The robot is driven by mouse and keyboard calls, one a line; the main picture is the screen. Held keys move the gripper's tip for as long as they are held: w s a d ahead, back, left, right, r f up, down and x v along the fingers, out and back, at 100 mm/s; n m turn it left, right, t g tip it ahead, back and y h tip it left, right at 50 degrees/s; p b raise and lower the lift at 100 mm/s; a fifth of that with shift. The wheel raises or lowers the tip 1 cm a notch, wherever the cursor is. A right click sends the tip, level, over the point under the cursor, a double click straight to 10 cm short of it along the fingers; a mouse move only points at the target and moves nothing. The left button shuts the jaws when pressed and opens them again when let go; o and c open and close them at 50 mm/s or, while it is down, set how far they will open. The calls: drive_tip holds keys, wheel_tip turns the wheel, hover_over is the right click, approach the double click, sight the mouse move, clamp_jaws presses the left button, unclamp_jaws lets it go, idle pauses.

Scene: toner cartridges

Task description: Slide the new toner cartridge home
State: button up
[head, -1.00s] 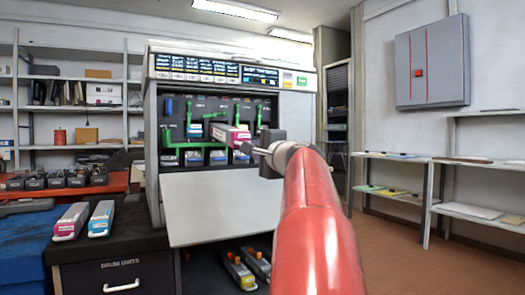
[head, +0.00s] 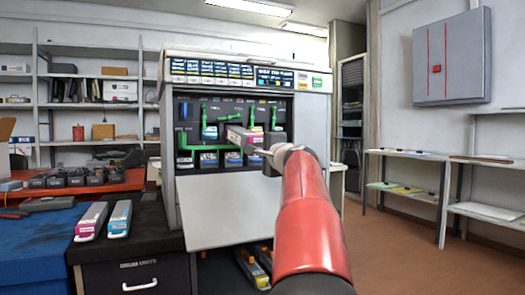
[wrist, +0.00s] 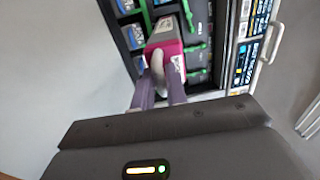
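A magenta-ended toner cartridge (head: 241,137) with a pale label sticks out of the open front of the printer (head: 245,205), its far end among the bays. It also shows in the wrist view (wrist: 166,42), its magenta end and grey handle facing me. My gripper (head: 262,153) is at the cartridge's near end. In the wrist view its two fingers (wrist: 161,88) lie on either side of the handle and look closed on it. Green levers (head: 209,127) stand in the bays. How deep the cartridge sits is hidden.
The printer's white front door (head: 240,205) hangs open below the bays. A magenta cartridge (head: 91,221) and a blue cartridge (head: 119,219) lie on the dark cabinet (head: 140,255) at left. Shelves line the right wall.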

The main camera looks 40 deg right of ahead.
clamp_jaws()
drive_tip(key=shift+r+p, duration=1.8)
drive_tip(key=shift+r, duration=0.3)
